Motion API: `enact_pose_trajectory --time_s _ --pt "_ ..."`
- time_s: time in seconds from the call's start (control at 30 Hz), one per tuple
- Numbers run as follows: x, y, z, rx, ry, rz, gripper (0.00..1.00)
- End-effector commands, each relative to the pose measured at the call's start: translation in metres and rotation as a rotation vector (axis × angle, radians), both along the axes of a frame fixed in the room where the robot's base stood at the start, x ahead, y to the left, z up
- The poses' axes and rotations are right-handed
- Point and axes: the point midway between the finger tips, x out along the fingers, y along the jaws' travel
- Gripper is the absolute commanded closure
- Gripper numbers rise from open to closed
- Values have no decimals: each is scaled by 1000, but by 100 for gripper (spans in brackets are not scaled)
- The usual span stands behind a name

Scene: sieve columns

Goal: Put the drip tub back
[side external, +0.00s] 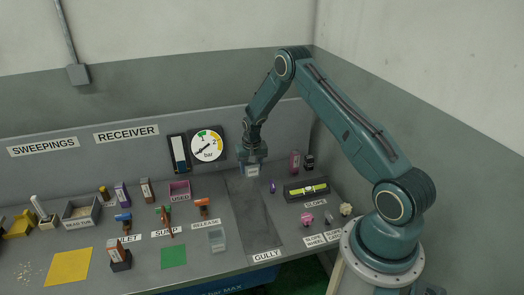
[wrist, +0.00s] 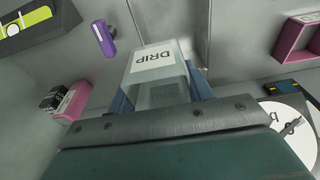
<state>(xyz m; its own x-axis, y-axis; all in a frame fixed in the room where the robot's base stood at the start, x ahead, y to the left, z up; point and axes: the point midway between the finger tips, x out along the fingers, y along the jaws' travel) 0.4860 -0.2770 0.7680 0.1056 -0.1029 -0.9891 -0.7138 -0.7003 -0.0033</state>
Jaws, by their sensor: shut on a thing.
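The drip tub (wrist: 172,52) is a pale translucent box with a white label reading DRIP. My gripper (wrist: 161,92) is shut on it, a blue finger on either side in the wrist view. In the side view my gripper (side external: 252,157) holds the tub (side external: 252,171) over the far end of the grey gully (side external: 255,215), near the back wall. I cannot tell whether the tub touches the surface below. Its inside is hidden.
A clear box (side external: 217,239) stands left of the gully. The purple USED bin (side external: 180,190) and the RELEASE valve (side external: 204,207) are also left. A small purple thing (side external: 273,186) and the slope level (side external: 307,189) lie right. The gully's middle is clear.

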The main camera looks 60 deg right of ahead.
Motion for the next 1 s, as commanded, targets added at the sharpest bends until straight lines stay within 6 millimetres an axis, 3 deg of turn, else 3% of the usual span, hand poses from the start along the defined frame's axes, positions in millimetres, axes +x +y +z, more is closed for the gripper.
enact_pose_trajectory --time_s 0.03,0.2,0.43,0.7,1.0 --pt "1 -20 13 -3 -7 -7 72" --pt "-6 -73 50 -3 -7 -4 72" --pt "-22 -126 91 -6 -4 3 72" --pt "-32 -149 111 -6 -1 10 72" --pt "-32 -149 104 -5 0 10 72"
